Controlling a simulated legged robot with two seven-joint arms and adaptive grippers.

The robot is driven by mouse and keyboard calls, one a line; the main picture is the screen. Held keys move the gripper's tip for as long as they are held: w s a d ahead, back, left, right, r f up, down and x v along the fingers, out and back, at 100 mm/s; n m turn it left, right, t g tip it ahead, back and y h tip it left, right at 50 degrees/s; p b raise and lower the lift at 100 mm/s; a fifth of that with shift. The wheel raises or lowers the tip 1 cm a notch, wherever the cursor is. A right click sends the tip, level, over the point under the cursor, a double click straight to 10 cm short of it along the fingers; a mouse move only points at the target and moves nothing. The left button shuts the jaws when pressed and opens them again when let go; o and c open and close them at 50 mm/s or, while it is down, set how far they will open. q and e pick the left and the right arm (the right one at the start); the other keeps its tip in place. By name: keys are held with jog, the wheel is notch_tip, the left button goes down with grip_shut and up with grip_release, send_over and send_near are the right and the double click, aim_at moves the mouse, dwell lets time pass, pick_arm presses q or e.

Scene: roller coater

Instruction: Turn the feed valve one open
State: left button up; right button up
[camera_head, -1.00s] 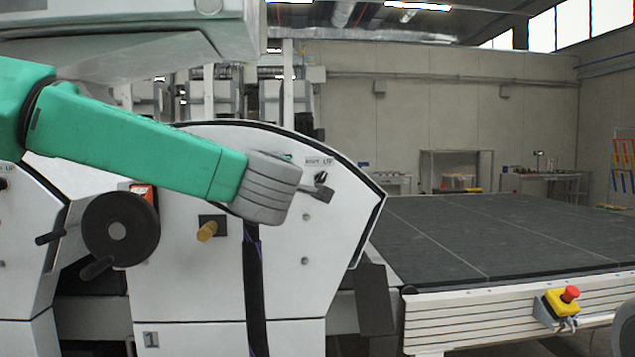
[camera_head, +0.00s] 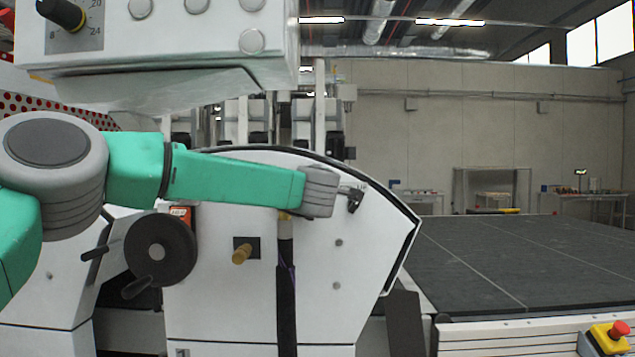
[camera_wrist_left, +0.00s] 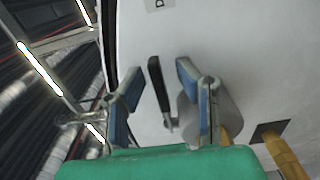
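A small dark lever (camera_head: 354,200) sits near the upper right edge of the white machine side panel (camera_head: 350,265). In the left wrist view the black lever handle (camera_wrist_left: 158,85) lies between my spread, blue-padded fingers. My left gripper (camera_wrist_left: 157,80) is open, with no clear contact on the handle. In the head view my left gripper (camera_head: 344,193) is at the lever, its fingers small and partly hidden. A brass valve handle (camera_head: 242,252) sticks out lower left of it. I cannot tell which part is feed valve one. My right gripper is out of view.
A black handwheel (camera_head: 160,250) is below my left forearm. A grey control box (camera_head: 180,45) hangs above. A dark conveyor bed (camera_head: 500,255) is at right, with a red-and-yellow stop button (camera_head: 610,335) on its side. Brass parts (camera_wrist_left: 285,158) are at the right of the wrist view.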

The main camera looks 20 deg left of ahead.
pick_arm(q)
jog(key=shift+w+a, duration=0.15)
jog(key=shift+a, duration=0.05)
jog(key=shift+c, duration=0.4)
grip_shut()
jog(key=shift+f, duration=0.1)
jog(key=shift+s+d+m+h+b, duration=0.1)
jog(key=shift+s+m+h+b, duration=0.15)
jog(key=shift+m+h, duration=0.25)
jog(key=shift+s+d+m+h+b, duration=0.1)
jog(key=shift+s+m+h+b, duration=0.15)
jog(key=shift+h, duration=0.45)
jog(key=shift+w, duration=0.1)
jog(key=shift+o, duration=0.4)
grip_release()
